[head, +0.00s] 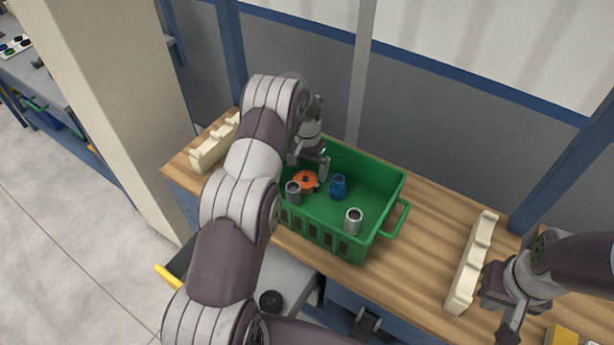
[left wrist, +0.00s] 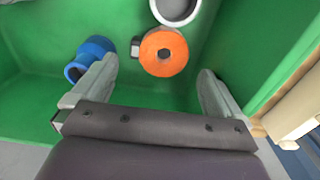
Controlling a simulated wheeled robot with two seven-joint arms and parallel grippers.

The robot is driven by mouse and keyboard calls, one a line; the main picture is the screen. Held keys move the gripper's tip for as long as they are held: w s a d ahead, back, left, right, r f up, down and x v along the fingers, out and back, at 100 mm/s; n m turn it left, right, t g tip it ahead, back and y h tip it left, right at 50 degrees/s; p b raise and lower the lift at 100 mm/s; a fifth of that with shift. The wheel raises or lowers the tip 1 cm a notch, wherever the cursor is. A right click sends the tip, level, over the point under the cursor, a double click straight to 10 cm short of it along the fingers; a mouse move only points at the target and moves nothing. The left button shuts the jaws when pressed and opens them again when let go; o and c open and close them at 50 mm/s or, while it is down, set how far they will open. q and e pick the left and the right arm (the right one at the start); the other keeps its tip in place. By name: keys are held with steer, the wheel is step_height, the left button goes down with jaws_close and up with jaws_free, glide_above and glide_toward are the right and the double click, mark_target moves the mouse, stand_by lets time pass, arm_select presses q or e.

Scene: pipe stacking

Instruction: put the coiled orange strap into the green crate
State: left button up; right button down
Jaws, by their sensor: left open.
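The coiled orange strap (head: 305,180) is inside the green crate (head: 390,212), near its left end. In the left wrist view the strap (left wrist: 172,41) shows as a ring just beyond my open fingertips. My left gripper (head: 308,164) points down into the crate above the strap; in the left wrist view its fingers (left wrist: 158,78) are spread apart with nothing between them. I cannot tell whether the strap lies flat on the crate floor. My right gripper (head: 503,312) is at the right, over the bench's front, and its finger opening is unclear.
The crate also holds a blue fitting (head: 338,188), a grey pipe piece (head: 293,195) and another grey pipe piece (head: 353,222). Cream notched racks stand on the bench left (head: 213,146) and right (head: 471,265). A yellow block (head: 561,336) is at lower right.

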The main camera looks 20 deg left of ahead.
mark_target(307, 180)
arm_select(q)
step_height(307, 180, up, 7)
steer(key=b, duration=0.1)
steer(key=s+d+r, duration=0.3)
steer(key=s+d, duration=0.1)
steer(key=s, duration=0.2)
steer(key=s+d+r, duration=0.3)
steer(key=s+r, duration=0.1)
steer(key=s, duration=0.3)
steer(key=s+d+n+t, duration=0.1)
steer(key=s+d, duration=0.2)
steer(key=s, duration=1)
steer(key=shift+s+r, duration=0.25)
steer(key=shift+r, duration=0.1)
steer(key=shift+s, duration=0.1)
